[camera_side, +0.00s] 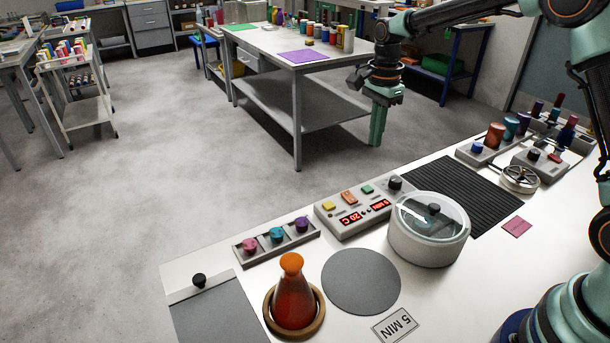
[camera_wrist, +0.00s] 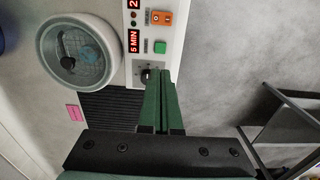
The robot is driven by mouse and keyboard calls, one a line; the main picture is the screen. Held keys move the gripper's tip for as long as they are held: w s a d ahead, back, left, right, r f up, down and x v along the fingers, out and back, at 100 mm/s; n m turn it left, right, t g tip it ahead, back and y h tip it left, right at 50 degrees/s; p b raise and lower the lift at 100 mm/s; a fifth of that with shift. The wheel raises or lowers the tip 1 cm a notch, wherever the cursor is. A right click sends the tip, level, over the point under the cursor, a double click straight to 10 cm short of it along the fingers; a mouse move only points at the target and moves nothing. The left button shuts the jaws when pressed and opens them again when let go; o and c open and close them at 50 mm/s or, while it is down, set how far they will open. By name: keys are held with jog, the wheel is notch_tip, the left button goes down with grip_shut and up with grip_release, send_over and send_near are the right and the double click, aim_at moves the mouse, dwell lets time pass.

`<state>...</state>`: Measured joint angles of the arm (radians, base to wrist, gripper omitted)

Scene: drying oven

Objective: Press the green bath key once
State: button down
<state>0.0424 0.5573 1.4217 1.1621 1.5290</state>
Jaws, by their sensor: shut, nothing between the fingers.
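In the wrist view the green key (camera_wrist: 160,47) lies just beyond my fingertips. My gripper (camera_side: 377,142) is shut and empty, pointing down, high and to the upper right of the panel in the side view. In the wrist view my gripper (camera_wrist: 160,75) shows its green fingers together, their tips overlapping the panel end near the black knob (camera_wrist: 147,75). The panel's red display reads 5 MIN and 20 C.
A round bath with a clear lid (camera_side: 429,229) stands next to the panel. An orange flask (camera_side: 293,290) sits in a ring near a grey disc (camera_side: 361,281). A rack with three coloured caps (camera_side: 277,239) stands left of the panel. A black ribbed mat (camera_side: 459,194) lies right.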

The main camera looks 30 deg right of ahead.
aim_at(369, 189)
notch_tip(369, 189, down, 12)
jog(key=shift+f, duration=0.15)
dwell(0.4)
jog(key=shift+s+f, duration=0.15)
jog(key=shift+f, duration=0.9)
notch_tip(369, 189, up, 15)
jog(key=w, duration=0.1)
jog(key=shift+r, duration=0.2)
